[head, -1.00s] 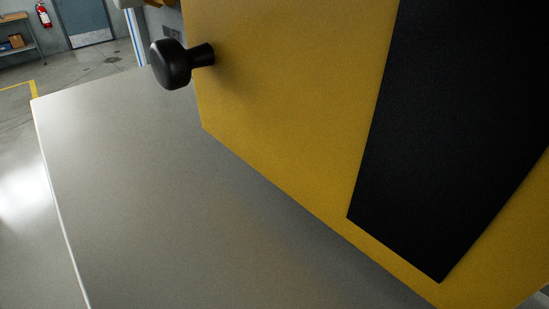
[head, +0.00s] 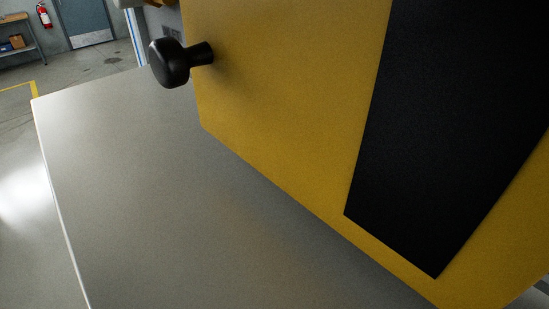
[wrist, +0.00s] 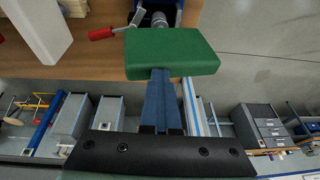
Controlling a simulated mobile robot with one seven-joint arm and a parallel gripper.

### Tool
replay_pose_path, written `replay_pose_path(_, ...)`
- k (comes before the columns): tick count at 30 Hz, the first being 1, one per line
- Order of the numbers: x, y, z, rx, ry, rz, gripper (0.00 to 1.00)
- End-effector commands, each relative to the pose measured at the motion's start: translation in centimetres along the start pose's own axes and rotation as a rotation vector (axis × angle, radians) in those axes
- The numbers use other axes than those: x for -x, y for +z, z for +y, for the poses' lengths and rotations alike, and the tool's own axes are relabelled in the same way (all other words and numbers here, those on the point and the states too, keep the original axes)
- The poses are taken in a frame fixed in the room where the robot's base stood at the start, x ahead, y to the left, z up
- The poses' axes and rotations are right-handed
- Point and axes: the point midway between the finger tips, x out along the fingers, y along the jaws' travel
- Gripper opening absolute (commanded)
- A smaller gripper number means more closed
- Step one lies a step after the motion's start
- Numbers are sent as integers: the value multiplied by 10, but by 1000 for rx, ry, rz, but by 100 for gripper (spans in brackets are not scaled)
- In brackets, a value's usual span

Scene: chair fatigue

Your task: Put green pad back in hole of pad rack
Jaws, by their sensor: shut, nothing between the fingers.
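The green pad (wrist: 172,50) is a thick rounded block in the upper middle of the wrist view. A grey cylindrical fitting shows just above it. My gripper (wrist: 160,72) reaches up from the bottom of the wrist view, with its blue fingers together and nothing between them. The fingertips overlap the lower front face of the pad in the picture; I cannot tell whether they touch it. The head view shows neither the pad nor my gripper. I cannot make out the pad rack or its hole in either view.
A red-handled lever (wrist: 102,33) is left of the pad, over a wooden surface (wrist: 85,60). A white post (wrist: 38,30) stands at upper left. In the head view, a yellow panel (head: 270,110) with a black knob (head: 170,63) stands by a bare grey surface (head: 130,180).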

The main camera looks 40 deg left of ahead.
Motion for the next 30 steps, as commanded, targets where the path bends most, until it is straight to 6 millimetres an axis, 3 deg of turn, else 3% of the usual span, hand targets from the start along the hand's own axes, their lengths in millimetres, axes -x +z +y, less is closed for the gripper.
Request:
replay_pose_path(1,-34,24,10,20,40,-74,0)
replay_pose_path(17,-33,22,10,18,39,-72,0)
replay_pose_path(30,-20,18,9,18,38,-73,0)
